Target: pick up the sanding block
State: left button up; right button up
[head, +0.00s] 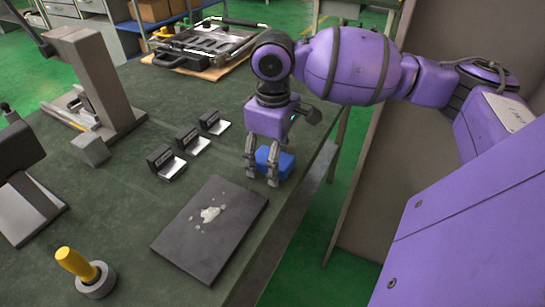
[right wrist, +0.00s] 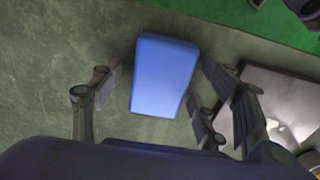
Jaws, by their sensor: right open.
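The sanding block appears to be the blue block (head: 284,162), lying on the dark green table near its right edge. My right gripper (head: 262,170) is directly over it, fingers pointing down, and partly hides it in the head view. In the right wrist view the blue block (right wrist: 164,72) lies between and slightly beyond the two open fingers, with a gap on each side. The gripper is open and holds nothing. My left gripper is not in view.
A dark plate (head: 225,240) with white residue lies just in front of the block. Several small black-and-silver brackets (head: 198,142) stand to its left. A yellow-handled tool in a grey ring (head: 97,283) stands at front left.

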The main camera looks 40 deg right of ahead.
jog(key=shift+c, duration=0.9)
jog(key=c, duration=1.1)
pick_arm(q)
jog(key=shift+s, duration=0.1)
pick_arm(e)
jog(key=shift+r, duration=0.1)
jog(key=shift+r, duration=0.45)
notch_tip(320, 180, up, 3)
jog(key=shift+w+f+p, duration=0.1)
jog(key=shift+f+p, duration=0.1)
jog(key=shift+p, duration=0.35)
pick_arm(q)
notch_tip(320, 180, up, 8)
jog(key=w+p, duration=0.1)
jog(key=p, duration=0.7)
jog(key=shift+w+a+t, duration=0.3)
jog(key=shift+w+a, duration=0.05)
pick_arm(e)
jog(key=s+r, duration=0.3)
jog(key=s, duration=0.1)
jog(key=s+r, duration=0.3)
jog(key=s, duration=0.2)
jog(key=s+r, duration=0.3)
jog(key=s, duration=0.2)
jog(key=shift+r, duration=0.2)
